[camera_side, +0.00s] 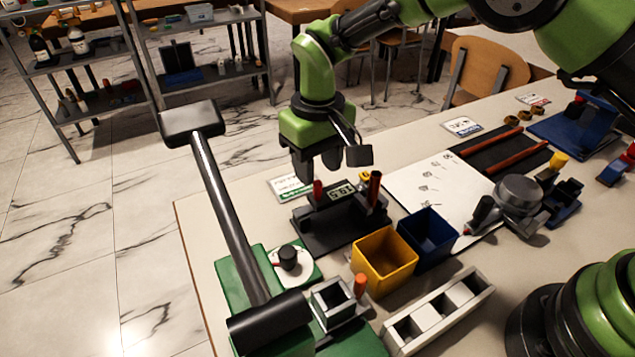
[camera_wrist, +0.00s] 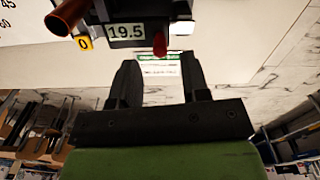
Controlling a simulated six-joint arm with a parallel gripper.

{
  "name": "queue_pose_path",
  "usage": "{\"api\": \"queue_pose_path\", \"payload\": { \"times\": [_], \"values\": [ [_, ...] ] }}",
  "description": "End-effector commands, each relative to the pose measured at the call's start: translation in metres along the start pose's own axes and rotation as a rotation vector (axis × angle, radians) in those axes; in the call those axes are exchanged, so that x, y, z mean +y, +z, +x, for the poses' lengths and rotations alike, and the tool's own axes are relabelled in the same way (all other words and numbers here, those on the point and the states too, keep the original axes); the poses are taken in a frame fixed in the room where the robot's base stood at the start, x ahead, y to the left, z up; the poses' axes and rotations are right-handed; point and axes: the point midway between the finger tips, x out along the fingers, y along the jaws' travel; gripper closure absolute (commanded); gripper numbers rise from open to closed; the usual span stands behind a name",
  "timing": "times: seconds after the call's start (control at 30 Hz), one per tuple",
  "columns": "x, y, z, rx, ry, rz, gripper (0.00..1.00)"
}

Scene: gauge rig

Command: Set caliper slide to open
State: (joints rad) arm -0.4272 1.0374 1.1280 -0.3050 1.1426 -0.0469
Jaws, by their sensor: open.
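The caliper (camera_side: 325,232) is a dark fixture with a small digital display (camera_side: 341,192) on the pale table. The display reads 19.5 in the wrist view (camera_wrist: 126,31). A red peg (camera_side: 317,190) stands at its left end, and a thicker red-brown handle (camera_side: 374,190) stands at its right. In the wrist view the red peg (camera_wrist: 159,44) lies just beyond the fingertips, between their lines. My gripper (camera_side: 318,172) is open and empty, pointing down above the peg end of the caliper. Its two dark fingers also show in the wrist view (camera_wrist: 161,68). I cannot tell which part slides.
A yellow bin (camera_side: 384,263) and a blue bin (camera_side: 428,239) stand close in front of the caliper. A tall black post (camera_side: 228,210) with a block on top rises at left. A yellow 0 tag (camera_wrist: 85,43) sits by the caliper. A white sheet lies behind right.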

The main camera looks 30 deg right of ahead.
Motion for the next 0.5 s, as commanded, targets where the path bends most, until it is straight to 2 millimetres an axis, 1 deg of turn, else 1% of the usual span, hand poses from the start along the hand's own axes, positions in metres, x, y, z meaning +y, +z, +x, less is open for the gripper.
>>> {"api": "queue_pose_path", "payload": {
  "times": [0.03,0.1,0.2,0.3,0.5],
  "values": [
    [0.000,0.001,0.010,-0.004,0.000,0.000,0.58],
    [0.000,0.001,0.022,-0.003,0.001,0.001,0.58],
    [0.000,0.000,0.034,-0.001,0.000,0.001,0.58],
    [0.000,0.000,0.042,0.000,0.000,0.001,0.58],
    [0.000,0.000,0.045,0.002,-0.001,0.002,0.58]
  ]
}}
